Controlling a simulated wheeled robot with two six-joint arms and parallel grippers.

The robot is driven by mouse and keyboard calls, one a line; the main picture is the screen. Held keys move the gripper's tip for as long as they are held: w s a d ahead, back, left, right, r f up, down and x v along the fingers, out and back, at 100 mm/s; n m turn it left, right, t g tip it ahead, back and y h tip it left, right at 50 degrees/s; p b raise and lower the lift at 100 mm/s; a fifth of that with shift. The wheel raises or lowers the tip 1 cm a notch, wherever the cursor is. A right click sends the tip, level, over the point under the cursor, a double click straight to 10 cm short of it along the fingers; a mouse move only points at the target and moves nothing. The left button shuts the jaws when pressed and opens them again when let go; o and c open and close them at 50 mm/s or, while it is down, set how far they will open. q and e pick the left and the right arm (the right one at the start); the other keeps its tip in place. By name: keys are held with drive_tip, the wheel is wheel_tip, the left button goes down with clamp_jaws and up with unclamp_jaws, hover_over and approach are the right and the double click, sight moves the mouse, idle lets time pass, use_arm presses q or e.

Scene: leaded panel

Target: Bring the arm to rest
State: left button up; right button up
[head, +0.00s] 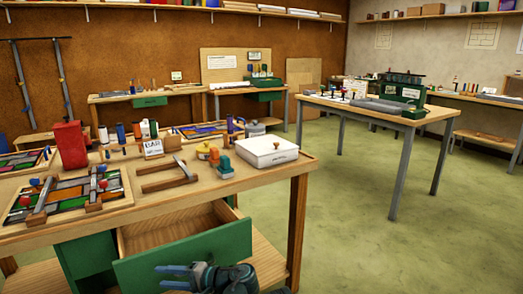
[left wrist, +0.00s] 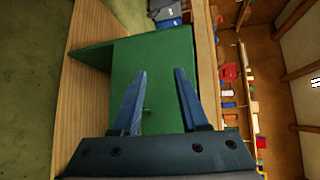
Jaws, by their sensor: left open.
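My left gripper (head: 166,277) is low in the head view, in front of the green front of a pulled-out drawer (head: 185,262). Its two blue fingers are apart, with nothing between them. In the left wrist view the open fingers (left wrist: 160,73) point at the green drawer front (left wrist: 158,52), and a small handle shows between them. I cannot tell whether the fingers touch the handle or the front. The drawer's wooden inside looks empty where it shows. My right gripper is in neither view.
The wooden workbench (head: 240,183) above the drawer carries a leaded panel (head: 68,197), a white box (head: 267,151), a red holder (head: 70,144) and small tools. Another table (head: 365,109) stands at the right. The green floor (head: 390,235) between is clear.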

use_arm(q)
drive_tip(key=s+d+f+g+h, duration=0.2)
drive_tip(key=s+d+f+h, duration=0.45)
drive_tip(key=d+f, duration=0.25)
drive_tip(key=s+d+f+g+h, duration=0.2)
drive_tip(key=s+d+f+h, duration=0.3)
drive_tip(key=d+f+h, duration=0.4)
wheel_tip(320, 180, up, 30)
drive_tip(key=d+y+p, duration=0.1)
drive_tip(key=p, duration=2.7)
drive_tip(key=shift+f+p, duration=0.25)
drive_tip(key=shift+p, duration=0.15)
drive_tip(key=shift+s+a+y, duration=0.1)
drive_tip(key=shift+y, duration=0.15)
